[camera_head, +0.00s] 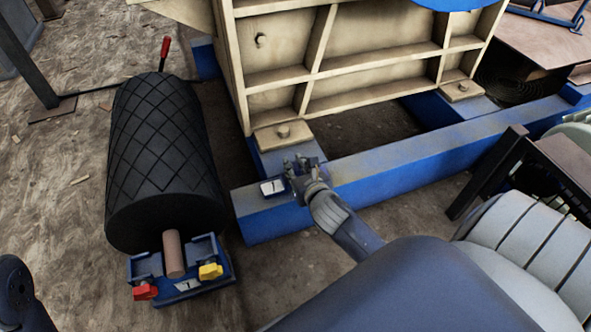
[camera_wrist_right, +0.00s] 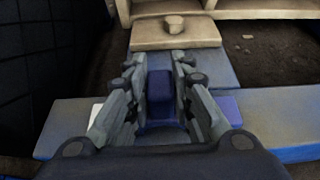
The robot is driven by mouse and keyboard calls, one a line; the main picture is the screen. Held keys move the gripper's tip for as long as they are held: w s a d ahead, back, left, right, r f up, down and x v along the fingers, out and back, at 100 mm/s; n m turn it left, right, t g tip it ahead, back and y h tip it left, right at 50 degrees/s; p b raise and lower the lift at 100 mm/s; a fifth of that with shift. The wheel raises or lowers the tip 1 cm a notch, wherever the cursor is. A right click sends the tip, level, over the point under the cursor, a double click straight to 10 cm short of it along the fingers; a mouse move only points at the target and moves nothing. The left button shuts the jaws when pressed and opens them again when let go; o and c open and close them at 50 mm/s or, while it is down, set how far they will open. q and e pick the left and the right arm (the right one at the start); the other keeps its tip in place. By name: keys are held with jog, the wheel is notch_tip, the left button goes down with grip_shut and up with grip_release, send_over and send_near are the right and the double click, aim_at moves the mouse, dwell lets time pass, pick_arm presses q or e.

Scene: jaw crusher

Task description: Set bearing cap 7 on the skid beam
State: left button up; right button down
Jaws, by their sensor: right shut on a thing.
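Bearing cap 7 (camera_head: 273,187) is a small blue piece with a white marked label at the left of my right gripper (camera_head: 300,170). In the right wrist view, the gripper (camera_wrist_right: 158,72) is shut on the cap's blue raised middle (camera_wrist_right: 160,90), with fingers on both sides. The cap is over the near corner of the blue skid beam (camera_head: 400,152); I cannot tell whether it touches. The beam also shows in the right wrist view (camera_wrist_right: 285,115). The fingers and palm hide much of the cap. My left gripper is not in view.
The cream crusher frame (camera_head: 370,60) with its bolted foot (camera_head: 283,135) stands just beyond the gripper. A dark frame (camera_head: 500,170) stands at right.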

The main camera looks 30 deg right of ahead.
jog(key=shift+r, duration=0.1)
jog(key=c, duration=1.4)
grip_release()
